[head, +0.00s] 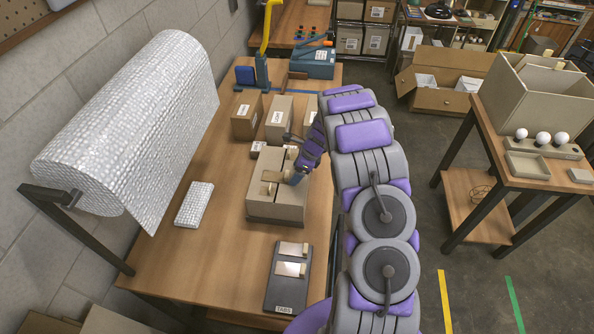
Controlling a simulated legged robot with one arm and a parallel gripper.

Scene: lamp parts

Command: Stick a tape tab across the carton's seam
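The carton (274,209) is a beige box on the wooden table, left of my arm. A small tan piece (271,176) shows at its top; I cannot tell whether it is a tape tab or is stuck down. My gripper (291,177) is at the carton's top, near its right side, with its tips close to the tan piece. The fingers are small and partly hidden by my arm, so their opening and any hold are unclear. A dark board marked TABS (288,289) lies nearer on the table, with two pale tabs on it, each with a tan end.
A large bubble-wrap roll (130,115) hangs at the left, and a folded white piece (194,204) lies beside the carton. Several small cartons (278,118) stand behind. A side table (520,175) with bulbs is at the right. The table's near left is clear.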

